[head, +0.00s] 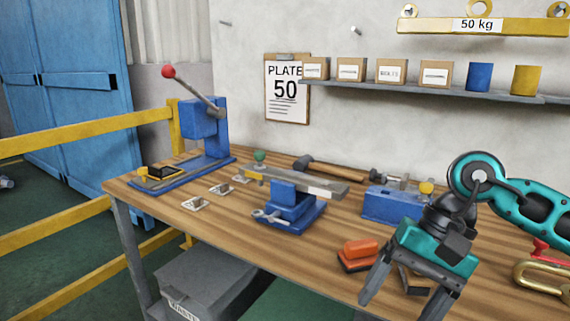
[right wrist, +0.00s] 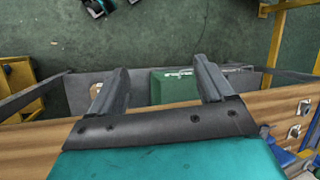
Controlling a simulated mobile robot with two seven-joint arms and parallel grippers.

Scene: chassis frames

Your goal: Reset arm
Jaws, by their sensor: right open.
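My right arm comes in from the right in the head view, in teal and black. Its gripper (head: 398,300) hangs over the front right part of the wooden workbench (head: 330,262), fingers pointing down and spread apart, with nothing between them. In the right wrist view the open gripper (right wrist: 161,72) points past the bench edge (right wrist: 35,140) towards the green floor. A green box (right wrist: 172,86) shows beyond the fingers, clear of them. My left arm and gripper are not in view.
An orange-topped block (head: 360,249) lies just left of the gripper. A blue fixture (head: 392,205) stands behind it, a blue vise (head: 288,208) mid-bench, and a blue lever press (head: 205,130) at the left. A brass shackle (head: 540,276) lies at the right. A grey bin (head: 205,283) stands below.

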